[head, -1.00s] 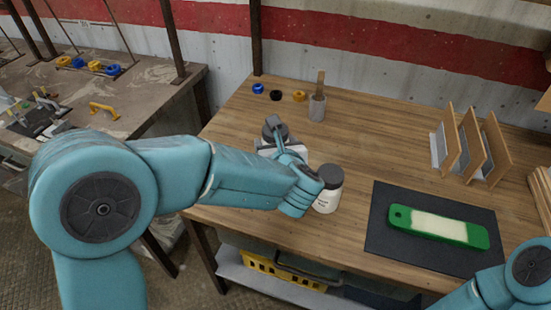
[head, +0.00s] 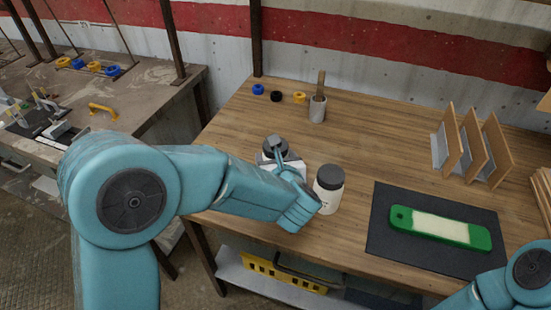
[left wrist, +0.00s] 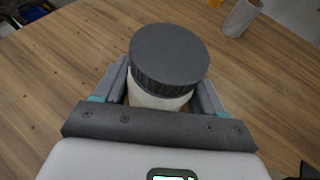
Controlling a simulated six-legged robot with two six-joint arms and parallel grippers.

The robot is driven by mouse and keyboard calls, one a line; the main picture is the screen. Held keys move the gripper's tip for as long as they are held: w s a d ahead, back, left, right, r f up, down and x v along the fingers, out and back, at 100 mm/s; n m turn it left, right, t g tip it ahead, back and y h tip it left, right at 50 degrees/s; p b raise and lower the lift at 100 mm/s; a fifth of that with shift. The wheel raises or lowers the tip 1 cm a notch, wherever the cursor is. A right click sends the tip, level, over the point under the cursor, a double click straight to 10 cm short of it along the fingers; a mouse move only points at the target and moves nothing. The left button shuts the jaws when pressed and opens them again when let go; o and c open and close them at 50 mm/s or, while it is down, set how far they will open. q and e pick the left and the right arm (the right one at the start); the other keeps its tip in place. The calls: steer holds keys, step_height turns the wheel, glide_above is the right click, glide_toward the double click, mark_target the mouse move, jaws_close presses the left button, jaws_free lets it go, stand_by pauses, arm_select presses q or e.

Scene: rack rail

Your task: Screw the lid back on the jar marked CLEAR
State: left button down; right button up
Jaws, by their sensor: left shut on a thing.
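A white jar with a dark grey lid (left wrist: 168,58) stands between the fingers of my left gripper (left wrist: 165,95) in the left wrist view. The gripper is shut on this jar, with its fingers at the sides below the lid. In the head view the same dark lid (head: 275,146) shows just beyond my left wrist, and the jar's body is mostly hidden. A second white jar (head: 327,197) with a dark grey lid stands upright to the right of my left wrist. Its label is too small to read. My right gripper is out of view.
A dark mat (head: 380,228) with a green-and-cream block (head: 438,226) lies to the right. A grey cup (head: 317,110) with a wooden stick stands behind. Blue, black (head: 276,96) and yellow rings lie at the back. Angled dividers (head: 463,150) stand back right. The table's middle is clear.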

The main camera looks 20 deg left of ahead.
arm_select(q)
steer(key=shift+c, duration=1)
jaws_free()
steer(key=shift+o, duration=0.5)
steer(key=shift+r, duration=0.1)
steer(key=shift+s+d+r+p, duration=0.1)
steer(key=shift+r+p, duration=0.05)
steer(key=shift+p, duration=0.25)
steer(key=v, duration=1.1)
steer(key=shift+s+d+b, duration=0.15)
steer(key=shift+s+b, duration=0.2)
steer(key=shift+b, duration=0.05)
steer(key=shift+r, duration=0.1)
